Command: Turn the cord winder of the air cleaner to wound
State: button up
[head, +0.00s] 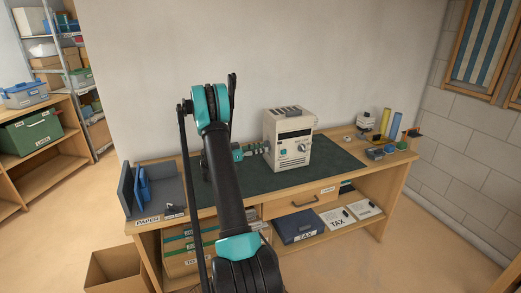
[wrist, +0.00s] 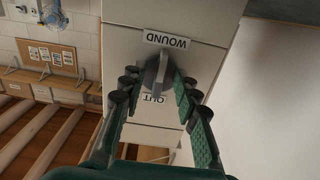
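The air cleaner (head: 289,139) is a cream box with a dark knob and vents, standing on the dark green mat of the workbench. In the wrist view its side panel (wrist: 200,20) fills the upper middle. The grey cord winder (wrist: 156,72) sits there between the labels WOUND (wrist: 166,40) and OUT (wrist: 153,99), which appear upside down. Its grip runs roughly along the line between the labels; which end points is unclear. My gripper (wrist: 155,77) has its fingers apart, one on each side of the winder; contact is unclear. In the head view my gripper (head: 252,150) is at the cleaner's left side.
A grey-blue file holder (head: 150,190) stands at the bench's left end. Small items, including a yellow cylinder (head: 385,121) and a blue one (head: 395,126), stand right of the cleaner. The mat's right front (head: 335,160) is clear.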

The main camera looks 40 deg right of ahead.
jog(key=shift+a, duration=0.1)
jog(key=v, duration=1.1)
jog(key=shift+a, duration=0.4)
jog(key=s+a+f+n+t+y, duration=0.2)
jog(key=s+a+n+t+y, duration=0.2)
jog(key=s+a+n+y, duration=0.4)
jog(key=s+a+f+n+t+y, duration=0.1)
jog(key=s+a+n+t+y, duration=0.3)
jog(key=s+a, duration=1.9)
jog(key=n+y, duration=0.5)
jog(key=n, duration=0.3)
jog(key=shift+s+f+n+t, duration=0.25)
jog(key=shift+f+n+t, duration=0.05)
jog(key=shift+f+n, duration=0.1)
